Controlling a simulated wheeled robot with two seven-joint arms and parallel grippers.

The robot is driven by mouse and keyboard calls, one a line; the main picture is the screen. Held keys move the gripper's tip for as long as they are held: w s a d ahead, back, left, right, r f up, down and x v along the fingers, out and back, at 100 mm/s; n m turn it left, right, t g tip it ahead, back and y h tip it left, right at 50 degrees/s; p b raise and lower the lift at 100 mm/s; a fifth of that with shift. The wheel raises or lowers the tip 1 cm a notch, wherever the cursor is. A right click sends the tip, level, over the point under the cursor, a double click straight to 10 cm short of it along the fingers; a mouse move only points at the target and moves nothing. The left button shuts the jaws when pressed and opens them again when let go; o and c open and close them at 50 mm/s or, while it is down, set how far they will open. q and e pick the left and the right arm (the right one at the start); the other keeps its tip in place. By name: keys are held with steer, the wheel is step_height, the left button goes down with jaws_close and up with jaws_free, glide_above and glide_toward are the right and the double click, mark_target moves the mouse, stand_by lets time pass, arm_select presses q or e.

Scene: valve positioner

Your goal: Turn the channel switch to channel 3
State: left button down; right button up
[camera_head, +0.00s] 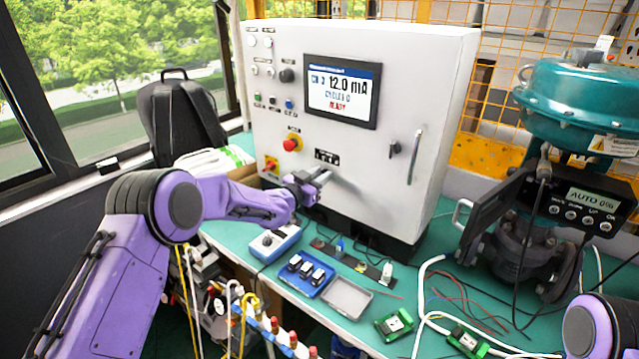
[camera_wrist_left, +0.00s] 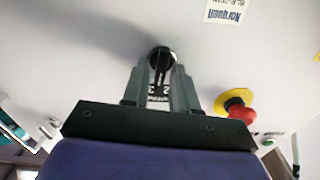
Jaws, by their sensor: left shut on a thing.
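The channel switch is a black round knob (camera_wrist_left: 160,60) with a pointer bar, on the light cabinet face. In the left wrist view its bar points down towards a small black plate (camera_wrist_left: 158,98) with numbers, partly hidden. My left gripper (camera_wrist_left: 160,75) has its two grey fingers on either side of the knob, shut on it. In the head view my left gripper (camera_head: 318,180) is at the lower cabinet front and hides the knob, just below the black label plate (camera_head: 327,156). The screen (camera_head: 342,90) reads 12.0 mA and READY; its channel digit is hard to read. My right gripper is out of view.
A blue-white box (camera_head: 275,242), blue tray (camera_head: 303,275) and grey tray (camera_head: 347,297) lie on the green bench below. A teal valve (camera_head: 580,95) stands right; a cabinet handle (camera_head: 414,157) juts out.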

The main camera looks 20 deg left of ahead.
arm_select(q)
steer(key=shift+m+b, duration=0.65)
steer(key=shift+m, duration=0.25)
steer(key=c, duration=1.2)
jaws_free()
steer(key=b+v, duration=0.3)
steer(key=v, duration=0.7)
steer(key=shift+s, duration=0.25)
